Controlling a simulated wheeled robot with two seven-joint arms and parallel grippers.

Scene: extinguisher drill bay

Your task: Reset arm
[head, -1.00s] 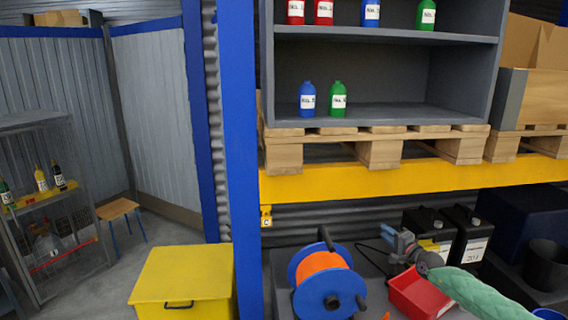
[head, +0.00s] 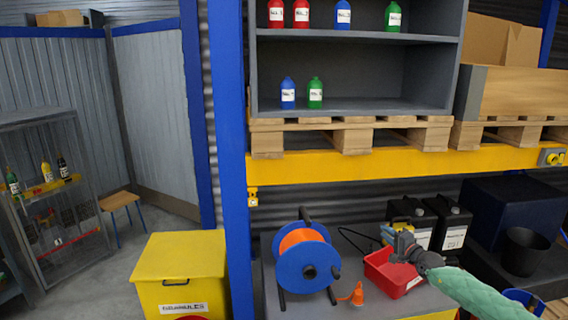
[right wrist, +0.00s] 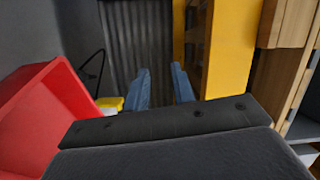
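My right gripper (head: 388,235) reaches in from the lower right in the head view, on a green-sleeved arm. It is in front of the yellow-topped black battery and just above the red bin (head: 391,272). In the right wrist view its two blue fingers (right wrist: 161,76) stand apart with nothing between them. The red bin (right wrist: 40,115) fills the left side of that view. My left gripper shows in neither view.
A blue cable reel (head: 305,269) and an orange nozzle (head: 357,294) sit on the lower shelf. Black batteries (head: 452,224) stand behind the bin. A yellow beam (head: 390,165) crosses above.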

